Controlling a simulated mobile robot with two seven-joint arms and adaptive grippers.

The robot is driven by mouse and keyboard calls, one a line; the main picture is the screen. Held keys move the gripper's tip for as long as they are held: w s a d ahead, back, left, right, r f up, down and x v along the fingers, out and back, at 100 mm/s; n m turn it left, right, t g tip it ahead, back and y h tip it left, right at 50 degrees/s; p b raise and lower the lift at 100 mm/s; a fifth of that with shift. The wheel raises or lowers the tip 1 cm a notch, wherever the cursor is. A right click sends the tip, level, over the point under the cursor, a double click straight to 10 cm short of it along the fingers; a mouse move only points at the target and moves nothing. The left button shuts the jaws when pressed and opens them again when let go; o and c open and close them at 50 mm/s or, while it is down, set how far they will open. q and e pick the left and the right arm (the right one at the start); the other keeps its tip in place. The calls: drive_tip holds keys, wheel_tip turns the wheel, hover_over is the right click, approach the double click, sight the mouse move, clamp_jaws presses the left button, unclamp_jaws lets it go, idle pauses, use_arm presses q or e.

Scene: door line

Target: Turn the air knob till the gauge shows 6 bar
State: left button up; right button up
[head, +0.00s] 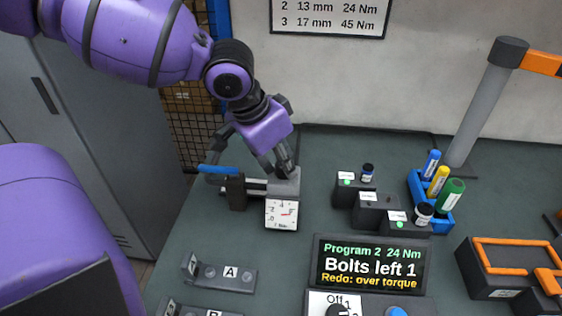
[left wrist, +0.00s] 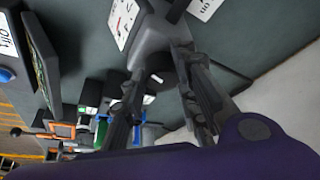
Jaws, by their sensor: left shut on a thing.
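The air unit (head: 286,186) is a grey block on the green bench with a square white gauge (head: 282,214) on its front. A short red needle points roughly right; the small numbers are too blurred to read surely. My left gripper (head: 283,168) reaches down from above, its fingers shut around the air knob on top of the block. The fingers mostly hide the knob in the head view. In the left wrist view the dark knob (left wrist: 156,78) shows between the two fingers, and the gauge face (left wrist: 122,20) is cut by the top edge. My right gripper is out of view.
A blue-handled lever (head: 218,170) stands left of the block. Stepped dark blocks (head: 372,207) and a blue rack of markers (head: 437,221) stand right. A display (head: 368,266) reads "Bolts left 1". Bracket A (head: 222,274) lies in front. Bare bench lies between them.

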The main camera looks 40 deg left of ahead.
use_arm(q)
drive_tip(key=shift+s+d+f, duration=0.2)
drive_tip(key=o, duration=0.8)
drive_tip(key=shift+c, duration=0.2)
drive_tip(key=shift+o, duration=1.1)
drive_tip(key=shift+w+d+r, duration=0.1)
drive_tip(key=shift+d, duration=0.05)
drive_tip(key=shift+r, duration=0.1)
drive_tip(key=shift+a+r, duration=0.3)
drive_tip(key=shift+r, duration=0.5)
drive_tip(key=v, duration=1)
drive_tip(key=shift+s, duration=0.35)
